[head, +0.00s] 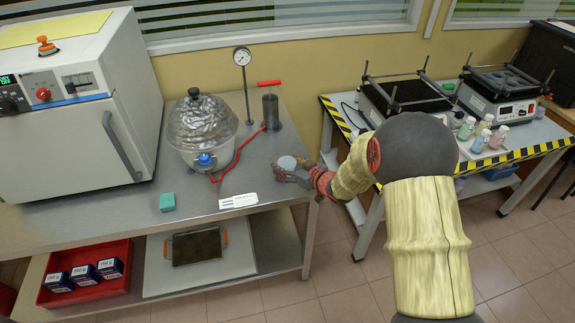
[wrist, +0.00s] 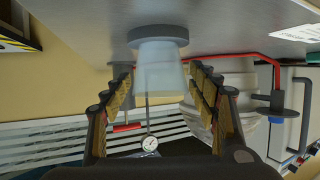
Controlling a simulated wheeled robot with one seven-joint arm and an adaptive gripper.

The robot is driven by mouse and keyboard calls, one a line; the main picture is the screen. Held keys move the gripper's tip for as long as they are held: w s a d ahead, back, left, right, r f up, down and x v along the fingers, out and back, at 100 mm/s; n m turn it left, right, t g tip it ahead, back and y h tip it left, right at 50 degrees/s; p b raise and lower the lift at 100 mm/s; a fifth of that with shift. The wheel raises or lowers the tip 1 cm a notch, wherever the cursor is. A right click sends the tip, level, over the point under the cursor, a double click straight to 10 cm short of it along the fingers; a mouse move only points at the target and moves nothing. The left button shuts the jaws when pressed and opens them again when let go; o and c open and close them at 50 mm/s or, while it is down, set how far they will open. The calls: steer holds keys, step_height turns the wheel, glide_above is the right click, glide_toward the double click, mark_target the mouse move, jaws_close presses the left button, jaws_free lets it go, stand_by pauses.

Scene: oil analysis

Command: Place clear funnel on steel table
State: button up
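The clear funnel (wrist: 160,68) is a pale, see-through cone with a grey rim. In the wrist view, which is upside down, its rim faces the steel table (wrist: 80,25), and no gap shows between them. In the head view the funnel (head: 287,162) appears as a small pale disc near the right edge of the steel table (head: 120,223). My gripper also shows in the head view (head: 296,174), low over the table edge. Its fingers partly hide the funnel there.
A glass desiccator (head: 203,125) with a red hose stands left of my gripper, a gauge (head: 242,57) and hand pump (head: 271,108) behind. A label card (head: 238,201) and green block (head: 167,202) lie in front. An oven (head: 70,110) fills the left.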

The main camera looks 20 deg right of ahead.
steer(key=shift+r, duration=0.1)
steer(key=shift+r, duration=0.2)
steer(key=p+v, duration=0.4)
steer(key=v, duration=0.8)
steer(key=s+d+r+m+g+h, duration=0.1)
steer(key=s+d+r+h, duration=0.2)
steer(key=r, duration=0.4)
steer(key=s+d+r+m+g+h, duration=0.1)
steer(key=s+d+r+m+h, duration=0.1)
steer(key=r+h, duration=0.35)
steer(key=s+a+r+g+y, duration=0.1)
steer(key=s+a+r, duration=0.1)
steer(key=s, duration=0.6)
steer(key=s+a+r+m+g+y, duration=0.1)
steer(key=s+a, duration=0.3)
steer(key=s, duration=0.5)
steer(key=s+a+r+g+y, duration=0.1)
steer(key=s+a+r+g, duration=0.1)
steer(key=s, duration=0.6)
steer(key=shift+s+a+r+m+g, duration=0.15)
steer(key=shift+s+a+r+g, duration=0.05)
steer(key=shift+a+r, duration=0.2)
steer(key=shift+s+a+r+m+g, duration=0.2)
steer(key=shift+a+r, duration=0.15)
steer(key=shift+r, duration=0.15)
